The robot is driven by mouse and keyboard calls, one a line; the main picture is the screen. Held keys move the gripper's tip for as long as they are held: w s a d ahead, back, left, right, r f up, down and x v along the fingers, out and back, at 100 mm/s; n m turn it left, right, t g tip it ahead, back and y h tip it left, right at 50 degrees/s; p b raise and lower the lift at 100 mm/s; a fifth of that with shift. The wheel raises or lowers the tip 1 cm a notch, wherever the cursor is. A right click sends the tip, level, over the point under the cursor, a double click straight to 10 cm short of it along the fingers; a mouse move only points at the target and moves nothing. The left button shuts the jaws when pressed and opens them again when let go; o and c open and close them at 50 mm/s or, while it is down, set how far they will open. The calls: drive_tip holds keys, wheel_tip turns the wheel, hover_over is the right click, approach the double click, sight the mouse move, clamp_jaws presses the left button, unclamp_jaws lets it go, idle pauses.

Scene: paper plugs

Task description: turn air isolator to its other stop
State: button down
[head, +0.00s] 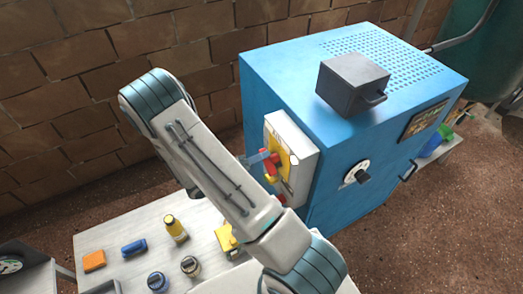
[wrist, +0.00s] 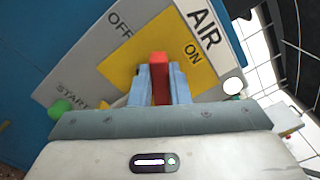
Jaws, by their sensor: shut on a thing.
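The air isolator is a red handle (wrist: 159,64) on a yellow plate (wrist: 122,70), marked OFF and ON, on a grey panel labelled AIR. In the head view the red handle (head: 270,168) shows on the panel (head: 302,142) at the left side of the blue machine. My gripper (wrist: 158,82) is shut on the red handle, with one blue finger on each side of it. In the head view my gripper (head: 260,159) meets the handle from the left. The handle lies near the ON mark in the wrist view. Its pivot is hidden by my fingers.
A green START button (wrist: 60,108) and a white round part (wrist: 233,86) flank the plate. A dark box (head: 350,82) sits on the blue machine (head: 280,70). A white table (head: 118,232) below my arm holds a yellow bottle (head: 174,229), an orange block (head: 94,260) and jars.

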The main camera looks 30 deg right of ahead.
drive_tip(key=shift+w+f+n+p, duration=0.15)
drive_tip(key=shift+n+p, duration=0.35)
drive_tip(key=shift+n, duration=0.55)
drive_tip(key=shift+f+n+p, duration=0.25)
drive_tip(key=shift+n+p, duration=0.2)
drive_tip(key=shift+n, duration=0.65)
drive_tip(key=shift+w+f+n+p, duration=0.15)
drive_tip(key=shift+n+p, duration=0.35)
drive_tip(key=shift+n, duration=0.55)
drive_tip(key=shift+s+f, duration=0.1)
drive_tip(key=c, duration=1.4)
unclamp_jaws()
drive_tip(key=shift+o, duration=0.2)
drive_tip(key=a+b, duration=0.3)
drive_tip(key=a, duration=1.1)
drive_tip(key=shift+s, duration=0.25)
drive_tip(key=shift+d, duration=0.1)
